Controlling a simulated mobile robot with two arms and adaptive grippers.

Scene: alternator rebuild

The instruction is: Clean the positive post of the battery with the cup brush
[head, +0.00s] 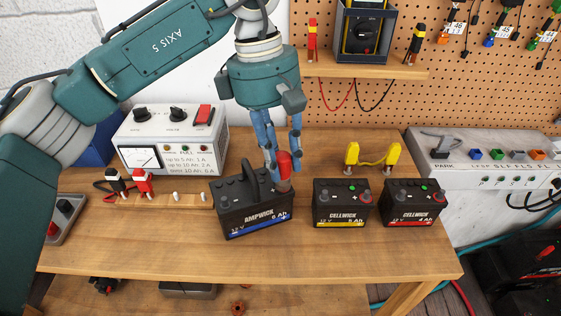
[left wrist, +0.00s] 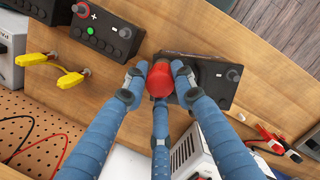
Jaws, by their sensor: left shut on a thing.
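The cup brush (head: 284,168), with a red rounded handle and a greyish lower end, stands upright at the right end of the black AMPWICK battery (head: 262,218). My left gripper (head: 284,155) comes down from above with its blue fingers shut on the red handle. In the left wrist view the red handle (left wrist: 160,80) shows between the fingertips, over the end of the battery (left wrist: 215,82). The brush covers the post at that end, so I cannot tell whether it touches the post. My right gripper is out of view.
A white charger box (head: 172,140) stands behind left. A wooden rack (head: 165,197) with red and black clips is left. The table front is clear.

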